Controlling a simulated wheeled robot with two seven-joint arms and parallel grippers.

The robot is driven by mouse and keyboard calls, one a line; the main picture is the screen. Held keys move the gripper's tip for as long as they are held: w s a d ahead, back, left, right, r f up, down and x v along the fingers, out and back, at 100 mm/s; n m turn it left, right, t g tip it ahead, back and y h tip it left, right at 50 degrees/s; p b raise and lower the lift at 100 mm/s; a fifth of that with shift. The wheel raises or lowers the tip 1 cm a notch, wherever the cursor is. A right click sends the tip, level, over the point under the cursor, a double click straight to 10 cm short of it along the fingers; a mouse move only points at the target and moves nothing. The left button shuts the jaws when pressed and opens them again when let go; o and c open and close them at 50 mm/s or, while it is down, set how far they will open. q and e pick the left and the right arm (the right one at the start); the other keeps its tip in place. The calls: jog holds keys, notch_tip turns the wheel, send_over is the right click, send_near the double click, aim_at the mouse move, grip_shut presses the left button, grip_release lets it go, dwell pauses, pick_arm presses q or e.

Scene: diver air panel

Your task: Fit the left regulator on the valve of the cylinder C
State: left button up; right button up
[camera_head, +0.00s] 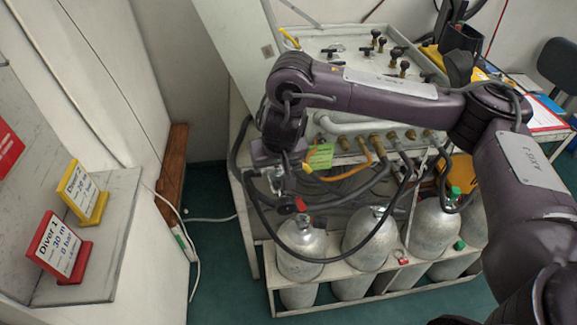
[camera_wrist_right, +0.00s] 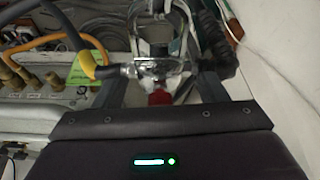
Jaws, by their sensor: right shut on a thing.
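My right gripper (camera_head: 272,168) is shut on a metal regulator (camera_head: 277,183), high at the left end of the cylinder rack. In the right wrist view the regulator (camera_wrist_right: 165,70) sits between the two fingers, with a red part (camera_wrist_right: 159,97) near its base. A dark hose hangs from it. Grey cylinders (camera_head: 302,248) stand upright in a row, below and to the right of the gripper, apart from the regulator. I cannot read which is cylinder C. A red and black part (camera_head: 300,205) shows just above the leftmost cylinder. My left gripper is not in view.
The pale rack (camera_head: 333,272) holds the cylinders. Looped dark hoses (camera_head: 345,200) cross above them from brass fittings on the air panel (camera_head: 340,45). A green tag (camera_head: 320,157) hangs near the gripper. Diver signs (camera_head: 58,247) stand on a shelf at left.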

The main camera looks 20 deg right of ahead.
jog(key=w+d+f+m+h+b, duration=0.1)
jog(key=w+d+f+m+b, duration=0.15)
jog(key=f, duration=0.95)
jog(key=w+d+f+m+h+b, duration=0.1)
jog(key=w+d+f+m+b, duration=0.15)
jog(key=f, duration=0.85)
jog(key=w+d+f+b, duration=0.1)
jog(key=d+b, duration=0.5)
jog(key=shift+w+d+f+g, duration=0.15)
jog(key=shift+w+f+g, duration=0.05)
jog(key=shift+w+g, duration=0.1)
jog(key=shift+d, duration=0.25)
jog(key=shift+f, duration=0.35)
jog(key=shift+f, duration=0.6)
jog(key=shift+r+p, duration=0.1)
jog(key=shift+p, duration=0.25)
jog(key=shift+p, duration=0.3)
